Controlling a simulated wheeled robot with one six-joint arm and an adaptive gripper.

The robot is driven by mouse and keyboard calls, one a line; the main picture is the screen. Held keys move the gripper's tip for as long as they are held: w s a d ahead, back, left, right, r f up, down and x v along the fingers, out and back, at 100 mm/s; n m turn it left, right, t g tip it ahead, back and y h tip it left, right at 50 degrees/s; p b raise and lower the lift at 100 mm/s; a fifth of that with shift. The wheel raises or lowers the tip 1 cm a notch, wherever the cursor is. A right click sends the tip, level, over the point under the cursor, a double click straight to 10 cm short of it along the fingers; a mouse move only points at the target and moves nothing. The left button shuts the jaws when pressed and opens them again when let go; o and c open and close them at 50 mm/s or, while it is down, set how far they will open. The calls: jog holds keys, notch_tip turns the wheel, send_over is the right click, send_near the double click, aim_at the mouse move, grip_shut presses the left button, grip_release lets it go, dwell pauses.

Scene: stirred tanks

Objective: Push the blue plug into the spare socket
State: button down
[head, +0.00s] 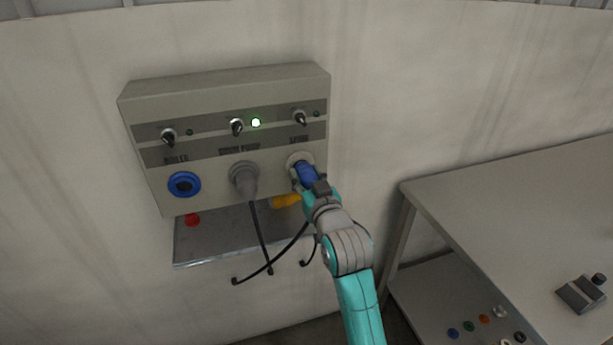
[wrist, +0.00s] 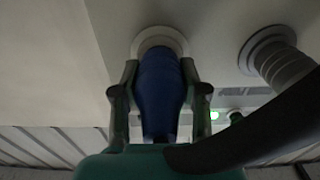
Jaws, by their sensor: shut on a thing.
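The blue plug (head: 306,174) is between the fingers of my gripper (head: 304,182) at the right end of the wall panel. In the wrist view the blue plug (wrist: 160,92) lies between both fingers of my gripper (wrist: 160,85), which is shut on it. The plug's front end meets the pale ring of the spare socket (wrist: 160,38); I cannot tell how deep it sits. In the head view the spare socket (head: 299,158) shows only its upper rim, the rest hidden by plug and gripper.
A grey plug (head: 244,178) sits in the middle socket, and the left socket (head: 184,184) has a blue ring. A shelf (head: 225,240) below carries a red item (head: 192,220) and a yellow plug (head: 286,201). Black cables hang there. A table (head: 520,210) stands at right.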

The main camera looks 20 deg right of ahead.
jog(key=shift+w, duration=0.35)
jog(key=c, duration=0.5)
grip_release()
jog(key=s, duration=1.2)
jog(key=shift+f, duration=0.1)
